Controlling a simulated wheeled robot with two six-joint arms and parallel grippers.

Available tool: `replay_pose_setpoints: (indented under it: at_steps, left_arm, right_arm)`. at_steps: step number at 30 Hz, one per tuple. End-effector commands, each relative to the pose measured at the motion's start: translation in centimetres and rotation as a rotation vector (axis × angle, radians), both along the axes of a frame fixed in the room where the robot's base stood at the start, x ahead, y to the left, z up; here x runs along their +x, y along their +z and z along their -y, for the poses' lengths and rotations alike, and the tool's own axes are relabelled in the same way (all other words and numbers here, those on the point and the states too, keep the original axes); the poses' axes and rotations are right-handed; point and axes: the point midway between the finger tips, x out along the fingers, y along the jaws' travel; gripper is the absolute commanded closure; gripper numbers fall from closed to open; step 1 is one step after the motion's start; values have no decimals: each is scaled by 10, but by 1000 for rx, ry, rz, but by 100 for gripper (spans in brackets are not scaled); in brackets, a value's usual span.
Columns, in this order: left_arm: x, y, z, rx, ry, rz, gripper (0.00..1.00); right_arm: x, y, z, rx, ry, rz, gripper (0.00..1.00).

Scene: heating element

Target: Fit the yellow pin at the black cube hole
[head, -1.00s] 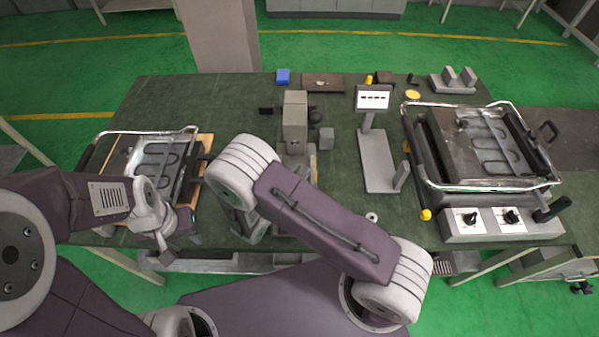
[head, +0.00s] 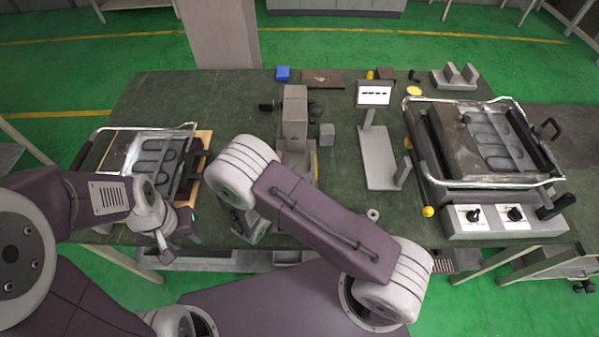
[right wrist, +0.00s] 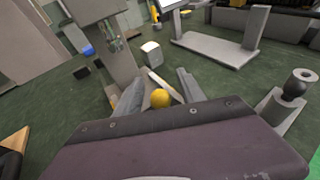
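A small yellow upright piece (head: 370,75), possibly the pin, stands at the far edge of the table. A small dark block (head: 386,74) beside it may be the black cube; no hole can be made out. In the right wrist view a yellow ball (right wrist: 160,98) lies between the spread grey fingers of my right gripper (right wrist: 160,90), with a gap on both sides. I cannot tell whether it belongs to a pin. In the head view my right arm hides that gripper. My left gripper (head: 182,228) is low at the table's front left; its fingers are unclear.
A grey post (head: 294,120) and a small grey cube (head: 327,135) stand ahead of my right arm. A grey stand with a display (head: 374,94) is right of them. Heating units sit left (head: 160,150) and right (head: 480,140). The table between post and stand is mostly clear.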

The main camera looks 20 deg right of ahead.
Motion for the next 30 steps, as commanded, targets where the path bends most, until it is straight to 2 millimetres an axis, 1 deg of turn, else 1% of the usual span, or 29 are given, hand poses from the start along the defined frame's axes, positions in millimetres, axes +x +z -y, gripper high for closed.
replay_pose_setpoints:
  at_steps: [5, 8, 11, 15, 18, 21, 24, 30]
  left_arm:
    - [0, 0, 0, 0, 0, 0, 64]
    - [0, -1, 0, 0, 0, 0, 64]
    - [0, -5, 0, 0, 0, 0, 64]
    - [0, -10, 0, 0, 0, 0, 64]
    - [0, -11, 0, 0, 0, 0, 64]
    - [0, -12, 0, 0, 0, 0, 64]
    - [0, -12, 0, 0, 0, 0, 64]
    - [0, -12, 0, 0, 0, 0, 64]
  right_arm:
    - [0, 0, 0, 0, 0, 0, 54]
    - [-3, 1, -4, 1, 3, 1, 54]
    - [-15, 5, -17, 2, 5, 2, 54]
    - [-36, 15, -40, 3, 6, 1, 54]
    - [-49, 21, -52, 2, 4, 2, 54]
    - [-57, 25, -60, 1, 2, 1, 54]
    - [-60, 26, -63, 0, 1, 0, 54]
    - [-60, 27, -62, 0, 0, 0, 54]
